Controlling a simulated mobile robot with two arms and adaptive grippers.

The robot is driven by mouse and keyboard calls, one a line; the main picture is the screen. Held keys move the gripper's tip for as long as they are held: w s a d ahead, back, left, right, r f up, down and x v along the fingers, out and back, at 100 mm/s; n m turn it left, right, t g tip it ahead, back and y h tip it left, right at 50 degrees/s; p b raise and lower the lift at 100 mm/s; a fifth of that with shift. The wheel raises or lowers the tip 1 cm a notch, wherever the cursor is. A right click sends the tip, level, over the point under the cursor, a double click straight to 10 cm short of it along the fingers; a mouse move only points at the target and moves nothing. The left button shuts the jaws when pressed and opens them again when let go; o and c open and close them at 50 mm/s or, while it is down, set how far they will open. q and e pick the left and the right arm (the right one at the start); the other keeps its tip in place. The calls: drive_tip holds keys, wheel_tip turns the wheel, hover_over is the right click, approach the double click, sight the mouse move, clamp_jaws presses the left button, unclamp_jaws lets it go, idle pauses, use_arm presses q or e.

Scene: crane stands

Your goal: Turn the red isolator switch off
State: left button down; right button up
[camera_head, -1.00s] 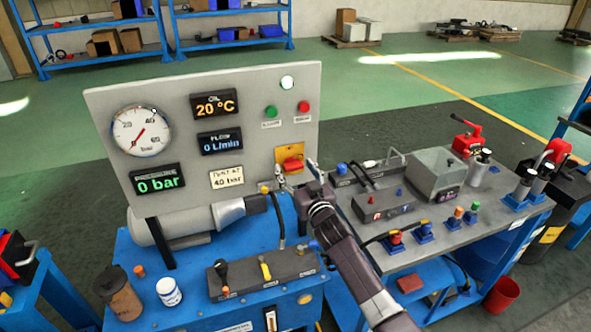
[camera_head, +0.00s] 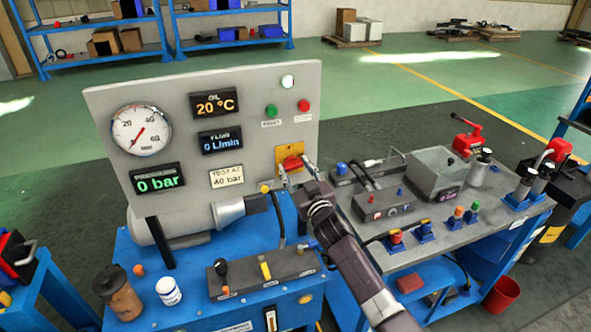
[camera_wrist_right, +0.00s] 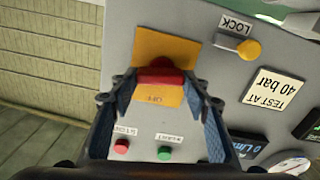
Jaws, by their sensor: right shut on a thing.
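The red isolator switch (camera_head: 292,163) sits on a yellow plate at the lower right of the grey panel. It also shows in the right wrist view as a red handle (camera_wrist_right: 160,74) lying across the yellow plate, with a small label that seems to read OFF beside it. My right gripper (camera_head: 296,170) is at the switch. In the right wrist view its two fingers (camera_wrist_right: 160,88) are on either side of the red handle and shut on it. The exact contact is partly hidden. My left gripper is not in view.
A yellow LOCK knob (camera_wrist_right: 248,49) is beside the switch plate. Green (camera_head: 270,111) and red (camera_head: 304,105) buttons are above it on the panel. A hand pump block (camera_head: 383,205) and a clear box (camera_head: 440,172) stand on the bench to the right.

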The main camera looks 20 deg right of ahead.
drive_tip(key=n, duration=0.4)
drive_tip(key=shift+a+n, duration=0.1)
drive_tip(key=shift+n, duration=0.2)
drive_tip(key=n+b, duration=0.1)
drive_tip(key=n, duration=0.2)
drive_tip(key=shift+n, duration=0.3)
drive_tip(key=n, duration=0.4)
drive_tip(key=shift+a+f, duration=0.1)
drive_tip(key=shift+a, duration=0.05)
drive_tip(key=shift+n, duration=1.7)
drive_tip(key=o, duration=1.2)
drive_tip(key=shift+c, duration=0.2)
drive_tip(key=shift+s, duration=0.1)
